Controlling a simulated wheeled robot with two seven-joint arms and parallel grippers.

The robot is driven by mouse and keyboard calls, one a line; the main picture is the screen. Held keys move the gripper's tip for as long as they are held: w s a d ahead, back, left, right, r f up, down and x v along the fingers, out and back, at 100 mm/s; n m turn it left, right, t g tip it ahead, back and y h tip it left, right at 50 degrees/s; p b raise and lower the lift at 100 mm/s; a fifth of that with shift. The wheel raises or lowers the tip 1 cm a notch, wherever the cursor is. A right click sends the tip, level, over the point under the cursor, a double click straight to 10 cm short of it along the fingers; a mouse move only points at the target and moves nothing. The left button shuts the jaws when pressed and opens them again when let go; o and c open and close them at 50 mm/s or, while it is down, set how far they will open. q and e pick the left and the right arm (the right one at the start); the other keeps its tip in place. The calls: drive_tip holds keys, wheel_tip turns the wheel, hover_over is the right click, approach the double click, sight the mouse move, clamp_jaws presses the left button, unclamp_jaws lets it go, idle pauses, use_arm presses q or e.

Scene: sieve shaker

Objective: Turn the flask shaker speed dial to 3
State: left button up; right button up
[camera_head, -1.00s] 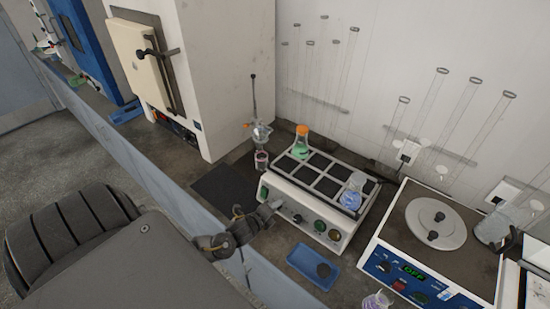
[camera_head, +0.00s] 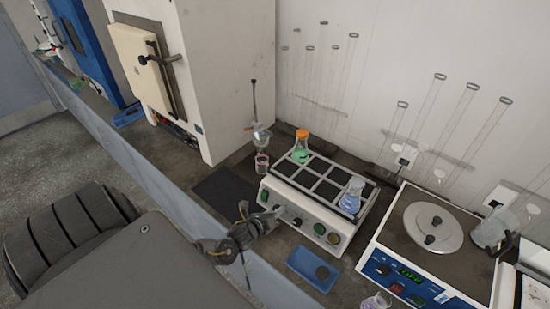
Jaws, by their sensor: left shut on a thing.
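The flask shaker (camera_head: 312,207) is a white box with a dark gridded top, in the middle of the head view. Its front panel has a green control at the left end, a dark knob (camera_head: 297,222) and green and amber controls towards the right. My left gripper (camera_head: 275,214) is at the left part of this panel, shut on the speed dial. The gripper hides the dial, so its pointer and numbers cannot be read. My right gripper is not in view.
A green flask (camera_head: 301,151) and a blue flask (camera_head: 351,197) stand on the shaker top. A blue tray (camera_head: 305,268) lies in front of it. A hotplate-like device (camera_head: 396,262) stands to the right, a furnace (camera_head: 230,75) behind left. A dark mat (camera_head: 222,190) lies left.

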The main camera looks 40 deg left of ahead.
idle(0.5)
use_arm(q)
drive_tip(key=o, duration=1)
drive_tip(key=shift+c, duration=0.2)
drive_tip(key=b+v, duration=0.2)
drive_tip(key=v, duration=0.8)
drive_tip(key=shift+s, duration=0.35)
drive_tip(key=shift+r, duration=0.1)
